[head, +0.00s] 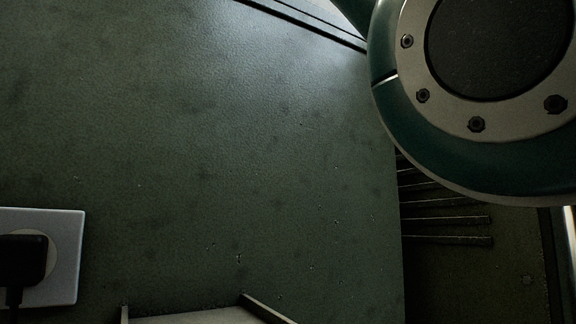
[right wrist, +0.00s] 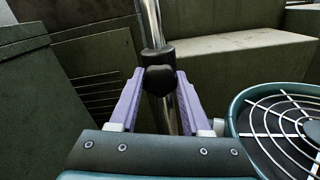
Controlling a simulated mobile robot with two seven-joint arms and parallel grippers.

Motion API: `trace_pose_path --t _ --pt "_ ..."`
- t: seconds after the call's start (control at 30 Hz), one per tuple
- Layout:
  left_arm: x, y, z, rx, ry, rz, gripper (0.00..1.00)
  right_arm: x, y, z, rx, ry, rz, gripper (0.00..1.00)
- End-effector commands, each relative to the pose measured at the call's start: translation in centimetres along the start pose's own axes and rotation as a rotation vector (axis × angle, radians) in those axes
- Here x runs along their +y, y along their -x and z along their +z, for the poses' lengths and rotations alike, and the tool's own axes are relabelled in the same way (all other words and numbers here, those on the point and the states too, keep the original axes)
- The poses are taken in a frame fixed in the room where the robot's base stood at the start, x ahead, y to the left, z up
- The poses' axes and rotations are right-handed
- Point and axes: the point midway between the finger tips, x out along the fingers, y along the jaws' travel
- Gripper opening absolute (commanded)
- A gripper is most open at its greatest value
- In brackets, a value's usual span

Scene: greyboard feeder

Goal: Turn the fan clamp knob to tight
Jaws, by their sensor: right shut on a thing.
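The fan clamp knob (right wrist: 159,79) is a dark, lobed knob on a black collar (right wrist: 157,55) around an upright metal pole (right wrist: 152,22), in the right wrist view. My right gripper (right wrist: 159,74) has its two purple fingers on either side of the knob, shut on it. The knob's marking, if any, is too dark to read. The fan (right wrist: 285,130), with a teal rim and wire guard, is at the lower right of that view. The head view shows neither knob nor grippers; my left gripper is out of sight.
In the head view a white wall socket (head: 67,250) with a black plug (head: 22,260) is at lower left, and a pale tray-like edge (head: 200,316) at the bottom. My own arm link covers the upper right. A pale-topped ledge (right wrist: 235,45) stands behind the pole.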

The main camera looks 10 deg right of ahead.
Motion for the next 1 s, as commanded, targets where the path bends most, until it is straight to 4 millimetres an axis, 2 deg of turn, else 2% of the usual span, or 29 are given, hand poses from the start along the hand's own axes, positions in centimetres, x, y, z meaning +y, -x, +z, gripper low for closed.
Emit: trace_pose_path --t 0.2,0.33,0.57,0.6,0.83,1.0 --pt "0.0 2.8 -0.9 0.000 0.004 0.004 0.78 0.2 -0.1 0.4 0.004 0.183 -0.001 0.00" --pt "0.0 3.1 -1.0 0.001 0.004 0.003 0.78 0.0 -0.1 0.1 0.004 0.240 -0.001 0.00" --pt "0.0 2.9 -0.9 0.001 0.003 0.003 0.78 0.0 -0.1 -0.1 0.002 0.242 -0.002 0.00" --pt "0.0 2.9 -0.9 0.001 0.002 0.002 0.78 0.0 -0.1 -0.1 0.002 0.242 -0.002 0.50" --pt "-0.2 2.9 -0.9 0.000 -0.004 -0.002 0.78 0.0 0.0 0.0 0.002 0.241 -0.001 0.76" --pt "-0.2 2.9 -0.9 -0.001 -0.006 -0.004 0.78 0.0 0.0 0.0 0.001 0.240 -0.001 0.78"
